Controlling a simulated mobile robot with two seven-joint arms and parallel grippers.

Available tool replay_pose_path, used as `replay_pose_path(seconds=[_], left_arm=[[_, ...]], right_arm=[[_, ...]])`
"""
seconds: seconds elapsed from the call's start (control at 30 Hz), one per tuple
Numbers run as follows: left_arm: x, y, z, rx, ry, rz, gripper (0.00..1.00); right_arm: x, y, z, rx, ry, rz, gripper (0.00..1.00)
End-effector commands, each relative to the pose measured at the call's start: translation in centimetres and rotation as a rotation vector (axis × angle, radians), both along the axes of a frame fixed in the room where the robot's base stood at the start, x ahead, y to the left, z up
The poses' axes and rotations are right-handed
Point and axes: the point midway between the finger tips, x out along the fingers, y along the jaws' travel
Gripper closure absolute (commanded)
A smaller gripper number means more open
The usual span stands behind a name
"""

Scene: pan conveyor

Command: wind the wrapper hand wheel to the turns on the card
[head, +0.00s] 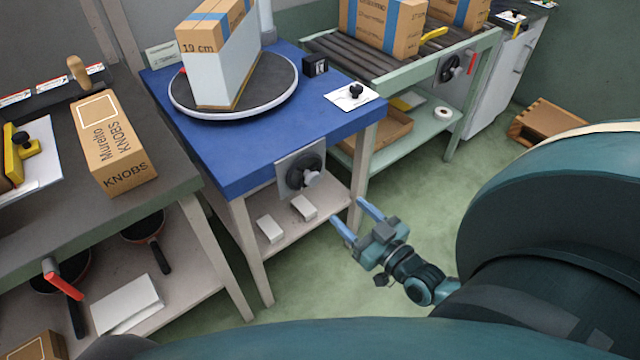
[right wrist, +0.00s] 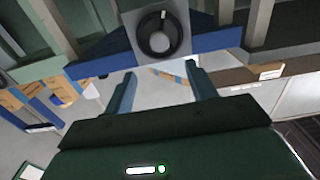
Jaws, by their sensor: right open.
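The hand wheel (head: 305,172) is a dark wheel with a light grey knob on a grey plate at the front of the blue table (head: 235,172). In the right wrist view the wheel (right wrist: 160,35) shows at top centre, beyond the fingertips, with a white mark near its top. My right gripper (head: 349,212) is open and empty, to the lower right of the wheel and apart from it. A small pale card (head: 162,55) stands at the table's back left corner; its text is too small to read. My left gripper is not in view.
A tall wrapped box marked 19 cm stands on the round turntable (head: 278,92). A white plate with a black knob (head: 355,92) lies at the right. A roller conveyor (head: 345,52) with boxes is behind. A grey bench (head: 70,190) with a KNOBS box stands left.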

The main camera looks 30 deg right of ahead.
Motion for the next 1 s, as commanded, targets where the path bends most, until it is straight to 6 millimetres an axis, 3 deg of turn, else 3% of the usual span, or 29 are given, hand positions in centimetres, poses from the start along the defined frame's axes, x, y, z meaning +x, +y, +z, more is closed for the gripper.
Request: replay_pose_path(seconds=[0.3,0.5,0.7,1.0], left_arm=[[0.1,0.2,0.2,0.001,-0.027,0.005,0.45],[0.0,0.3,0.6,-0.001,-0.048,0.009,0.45],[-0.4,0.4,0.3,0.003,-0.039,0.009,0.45],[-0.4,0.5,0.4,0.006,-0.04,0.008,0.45]], right_arm=[[6.8,0.5,0.0,0.002,-0.004,0.0,0.43],[9.9,0.8,0.0,0.003,-0.003,0.0,0.43],[11.2,0.9,0.0,0.004,0.0,0.001,0.43],[11.3,0.9,0.0,0.004,0.0,0.001,0.45]])
